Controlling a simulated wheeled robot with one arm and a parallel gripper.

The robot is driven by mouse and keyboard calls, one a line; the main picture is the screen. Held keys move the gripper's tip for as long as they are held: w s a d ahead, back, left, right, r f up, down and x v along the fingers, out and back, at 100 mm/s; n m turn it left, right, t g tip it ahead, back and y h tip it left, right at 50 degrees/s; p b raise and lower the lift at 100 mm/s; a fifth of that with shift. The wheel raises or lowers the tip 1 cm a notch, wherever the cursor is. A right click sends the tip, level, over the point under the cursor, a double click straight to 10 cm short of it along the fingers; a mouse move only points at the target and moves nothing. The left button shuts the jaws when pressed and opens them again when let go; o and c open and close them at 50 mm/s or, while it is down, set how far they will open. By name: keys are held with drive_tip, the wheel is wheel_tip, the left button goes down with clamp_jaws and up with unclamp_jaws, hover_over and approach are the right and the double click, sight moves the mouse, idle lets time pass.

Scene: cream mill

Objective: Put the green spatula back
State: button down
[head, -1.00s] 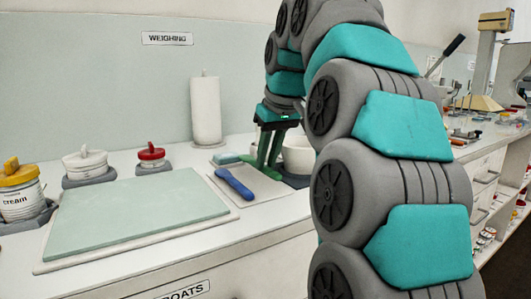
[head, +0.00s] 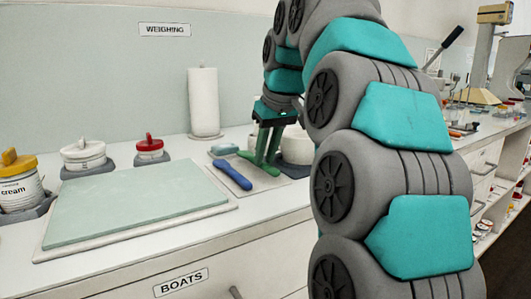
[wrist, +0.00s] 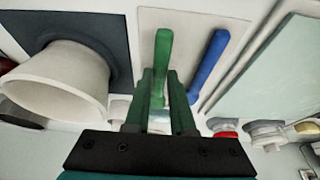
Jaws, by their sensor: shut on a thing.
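The green spatula (head: 259,166) is low over or on the pale mat (head: 268,183); I cannot tell if it touches. My gripper (head: 268,150) is shut on it, with the fingers pointing down. In the wrist view, my gripper (wrist: 158,88) has the green spatula (wrist: 163,48) between its fingers, its rounded end pointing away. The blue spatula (head: 231,174) lies on the mat to the left, and beside the green one in the wrist view (wrist: 209,66). The far part of the green spatula is hidden by the fingers.
A white bowl (wrist: 58,80) on a dark mat (wrist: 68,22) stands close beside my gripper. A pale green board (head: 140,200) lies to the left. Lidded jars (head: 84,155) and a paper roll (head: 203,102) stand behind.

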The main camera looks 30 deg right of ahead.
drive_tip(key=shift+f, duration=0.4)
idle(0.3)
drive_tip(key=c, duration=0.7)
unclamp_jaws()
